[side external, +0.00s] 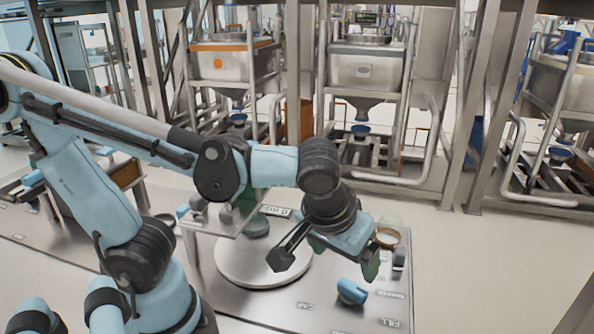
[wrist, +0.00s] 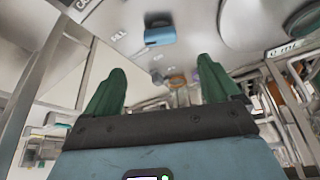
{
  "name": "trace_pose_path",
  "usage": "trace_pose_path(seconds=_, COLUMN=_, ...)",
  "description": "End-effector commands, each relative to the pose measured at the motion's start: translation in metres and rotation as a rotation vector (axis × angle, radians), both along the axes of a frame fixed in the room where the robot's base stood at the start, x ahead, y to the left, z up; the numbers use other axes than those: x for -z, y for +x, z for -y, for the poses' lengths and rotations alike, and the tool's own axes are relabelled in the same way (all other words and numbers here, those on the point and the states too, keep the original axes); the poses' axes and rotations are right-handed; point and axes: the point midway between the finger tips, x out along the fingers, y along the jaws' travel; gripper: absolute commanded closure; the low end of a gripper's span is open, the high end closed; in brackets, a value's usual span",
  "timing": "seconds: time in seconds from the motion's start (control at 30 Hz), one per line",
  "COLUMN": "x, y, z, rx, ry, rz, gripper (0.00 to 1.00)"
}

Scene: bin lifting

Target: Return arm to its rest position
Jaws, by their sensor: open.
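My gripper (side external: 344,257) hangs over the right part of a steel worktable (side external: 316,302) in the side external view, tilted downward. Its two green fingers are spread apart with nothing between them. In the wrist view my gripper (wrist: 158,82) also shows both green fingers wide apart and empty. My arm is stretched out from its base at the left, across the table.
A small blue part (side external: 352,291) lies on the table below my gripper. A white round plate (side external: 236,267) lies to its left. A small amber-rimmed dish (side external: 387,237) stands near the right. Steel frames with hoppers (side external: 366,70) stand behind; the floor (side external: 480,270) at right is clear.

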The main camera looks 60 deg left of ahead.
Motion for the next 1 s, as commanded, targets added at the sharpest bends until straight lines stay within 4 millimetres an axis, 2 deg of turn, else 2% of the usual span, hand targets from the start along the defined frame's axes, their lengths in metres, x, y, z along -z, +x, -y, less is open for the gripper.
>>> trace_pose_path(seconds=0.47, x=-0.002, y=0.0, z=-0.003, rx=0.011, ry=-0.002, rz=0.002, gripper=0.11)
trace_pose_path(seconds=0.57, x=-0.001, y=0.002, z=-0.014, rx=0.053, ry=-0.015, rz=0.011, gripper=0.11)
trace_pose_path(seconds=0.83, x=-0.002, y=0.011, z=-0.065, rx=0.259, ry=-0.016, rz=0.13, gripper=0.11)
trace_pose_path(seconds=1.0, x=-0.005, y=0.015, z=-0.085, rx=0.336, ry=0.025, rz=0.205, gripper=0.11)
